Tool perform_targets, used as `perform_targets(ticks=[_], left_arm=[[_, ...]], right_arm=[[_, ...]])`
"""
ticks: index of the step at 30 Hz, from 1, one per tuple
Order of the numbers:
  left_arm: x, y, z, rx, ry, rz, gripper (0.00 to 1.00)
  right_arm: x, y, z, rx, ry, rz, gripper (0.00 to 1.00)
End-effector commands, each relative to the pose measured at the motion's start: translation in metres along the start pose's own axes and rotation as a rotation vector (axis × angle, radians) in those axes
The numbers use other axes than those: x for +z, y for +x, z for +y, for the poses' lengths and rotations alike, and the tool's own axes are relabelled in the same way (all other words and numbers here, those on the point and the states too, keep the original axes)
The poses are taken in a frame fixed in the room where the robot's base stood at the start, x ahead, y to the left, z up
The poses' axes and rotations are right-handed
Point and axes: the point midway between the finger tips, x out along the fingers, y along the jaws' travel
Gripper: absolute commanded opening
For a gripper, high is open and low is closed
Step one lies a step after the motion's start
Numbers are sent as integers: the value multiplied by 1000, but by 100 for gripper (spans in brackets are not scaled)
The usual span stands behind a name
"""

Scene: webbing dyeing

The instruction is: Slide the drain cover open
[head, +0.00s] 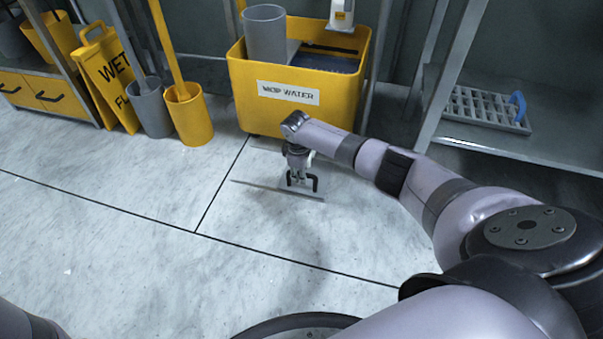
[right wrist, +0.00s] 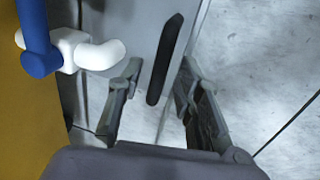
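The drain cover (head: 266,174) is a flat grey plate in the pale floor, in front of the yellow mop bin. In the right wrist view the cover (right wrist: 134,32) fills the upper middle and carries a long black handle (right wrist: 165,58). My right gripper (head: 301,181) points down at the cover. In the wrist view its two fingers (right wrist: 160,88) are apart, one on each side of the handle's near end, with a visible gap on both sides. The gripper partly hides the cover in the head view. My left gripper is not in view.
The yellow mop bin (head: 290,115) stands just behind the cover. A white spout with a blue lever (right wrist: 70,50) is close beside the right gripper. A yellow bucket (head: 188,115) and wet-floor sign (head: 107,75) stand left. The floor at front left is clear.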

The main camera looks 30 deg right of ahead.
Motion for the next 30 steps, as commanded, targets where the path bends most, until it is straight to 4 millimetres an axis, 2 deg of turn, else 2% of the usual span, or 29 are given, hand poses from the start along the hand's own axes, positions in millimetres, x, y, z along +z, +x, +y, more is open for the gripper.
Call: perform_targets(ticks=[5,20,30], left_arm=[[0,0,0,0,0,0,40],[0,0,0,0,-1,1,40],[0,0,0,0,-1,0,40]], right_arm=[[0,0,0,0,0,0,33],[0,0,0,-1,0,0,0],[0,0,-1,-1,0,0,0]])
